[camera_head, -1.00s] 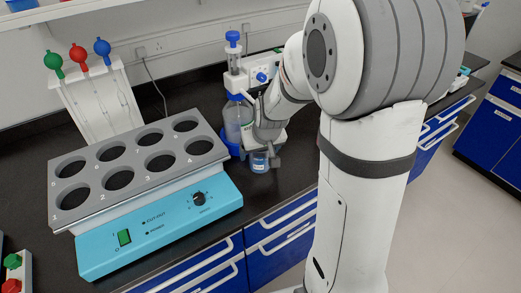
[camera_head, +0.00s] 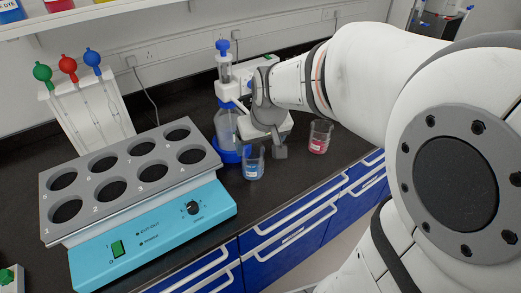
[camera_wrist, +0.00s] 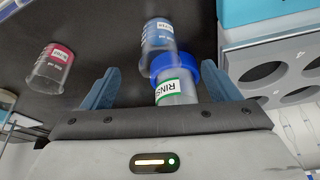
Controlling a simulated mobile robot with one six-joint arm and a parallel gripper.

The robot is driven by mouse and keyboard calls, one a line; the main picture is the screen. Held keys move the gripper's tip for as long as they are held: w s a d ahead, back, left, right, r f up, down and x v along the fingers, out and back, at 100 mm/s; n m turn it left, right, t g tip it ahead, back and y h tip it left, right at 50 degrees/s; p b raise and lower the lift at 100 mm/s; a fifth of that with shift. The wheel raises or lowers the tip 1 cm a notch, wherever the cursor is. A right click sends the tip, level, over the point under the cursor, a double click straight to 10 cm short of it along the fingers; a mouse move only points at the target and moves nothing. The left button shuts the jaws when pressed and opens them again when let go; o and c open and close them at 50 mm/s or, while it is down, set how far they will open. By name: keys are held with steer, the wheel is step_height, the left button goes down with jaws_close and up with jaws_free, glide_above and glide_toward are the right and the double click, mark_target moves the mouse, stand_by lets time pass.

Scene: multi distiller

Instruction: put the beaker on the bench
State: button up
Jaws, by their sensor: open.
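A glass beaker with blue liquid (camera_head: 254,164) stands upright on the black bench (camera_head: 285,178), in front of the dispenser bottle. It also shows in the wrist view (camera_wrist: 158,36), beyond the jaws. A second beaker with pink-red liquid (camera_head: 319,138) stands farther right on the bench and at the left of the wrist view (camera_wrist: 52,68). My gripper (camera_head: 268,146) is close behind and right of the blue beaker in the head view. In the wrist view its two fingers are wide apart, with nothing held between them.
A grey rack with holes on a light-blue heater (camera_head: 155,235) fills the left. The bench front edge is near the blue beaker.

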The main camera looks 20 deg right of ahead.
steer(key=s+g, duration=0.1)
steer(key=s, duration=1.3)
steer(key=shift+s+f+m+g, duration=0.15)
steer(key=shift+f+m+g, duration=0.15)
steer(key=shift+f+m, duration=0.1)
